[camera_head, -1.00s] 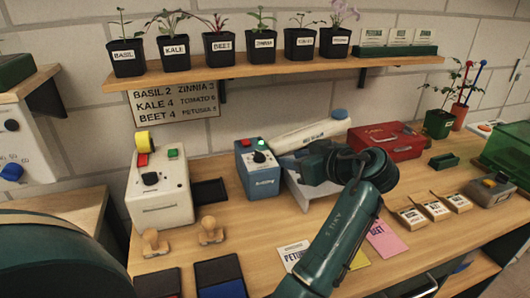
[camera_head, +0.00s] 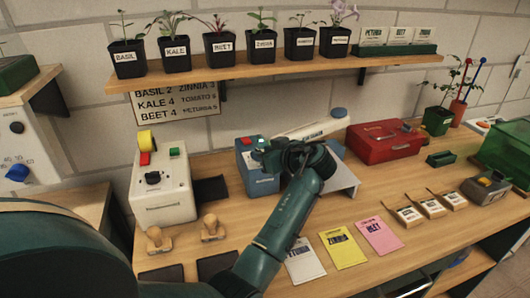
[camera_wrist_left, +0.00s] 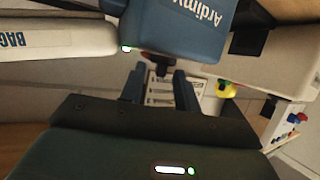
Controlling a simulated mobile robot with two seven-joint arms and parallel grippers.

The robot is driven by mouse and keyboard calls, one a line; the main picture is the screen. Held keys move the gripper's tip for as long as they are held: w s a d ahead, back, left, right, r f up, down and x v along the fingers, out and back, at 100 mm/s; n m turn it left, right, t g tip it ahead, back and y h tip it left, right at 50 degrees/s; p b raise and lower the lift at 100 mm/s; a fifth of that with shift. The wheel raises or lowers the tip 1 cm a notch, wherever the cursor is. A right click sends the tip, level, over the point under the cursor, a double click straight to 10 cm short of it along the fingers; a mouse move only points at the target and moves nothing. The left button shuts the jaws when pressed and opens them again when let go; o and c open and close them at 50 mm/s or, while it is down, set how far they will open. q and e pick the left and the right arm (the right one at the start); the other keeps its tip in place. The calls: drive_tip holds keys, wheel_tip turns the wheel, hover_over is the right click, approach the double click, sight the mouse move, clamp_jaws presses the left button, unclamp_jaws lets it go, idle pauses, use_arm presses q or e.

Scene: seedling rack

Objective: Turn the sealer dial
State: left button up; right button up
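The sealer is a blue box (camera_head: 258,181) with a red button and a long white arm (camera_head: 312,132) angled off to its right. Its black dial is hidden behind my gripper in the head view; in the left wrist view a dark knob (camera_wrist_left: 158,58) shows at the edge of the blue box. My left gripper (camera_head: 262,154) is at the front of the box, at dial height. In the left wrist view its two fingers (camera_wrist_left: 160,74) stand apart, with the knob at the gap between their tips. Contact cannot be told. My right gripper is not in view.
A white machine (camera_head: 162,190) with a yellow roll stands left of the sealer. Seed packets (camera_head: 342,247) lie to the right, and a red box (camera_head: 384,143) stands behind. Potted seedlings line the shelf (camera_head: 290,72) above.

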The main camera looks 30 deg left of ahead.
sight(253, 163)
use_arm(q)
drive_tip(key=shift+c, duration=0.3)
clamp_jaws()
drive_tip(key=shift+s+m, duration=0.1)
drive_tip(key=shift+m, duration=0.2)
drive_tip(key=m+t+h+p, duration=0.2)
drive_tip(key=m+t, duration=0.1)
drive_tip(key=s+m+t+h, duration=0.1)
drive_tip(key=shift+a+t+p, duration=0.25)
drive_tip(key=shift+t+p, duration=0.05)
drive_tip(key=shift+p, duration=0.1)
drive_tip(key=m+t+h, duration=0.1)
drive_tip(key=m+h, duration=0.1)
drive_tip(key=a+m+t+h, duration=0.1)
drive_tip(key=m+h, duration=0.1)
drive_tip(key=m+t+h, duration=0.1)
drive_tip(key=m+h, duration=0.1)
drive_tip(key=shift+s+a+f+m+t, duration=0.1)
drive_tip(key=shift+s+a+m+t, duration=0.1)
drive_tip(key=shift+s+m+t, duration=0.15)
drive_tip(key=m+h, duration=0.2)
drive_tip(key=h, duration=0.1)
drive_tip(key=shift+w+a+m, duration=0.1)
drive_tip(key=shift+a+m, duration=0.15)
drive_tip(key=shift+a+f+m+h, duration=0.1)
drive_tip(key=shift+m+h, duration=0.9)
drive_tip(key=shift+h, duration=0.6)
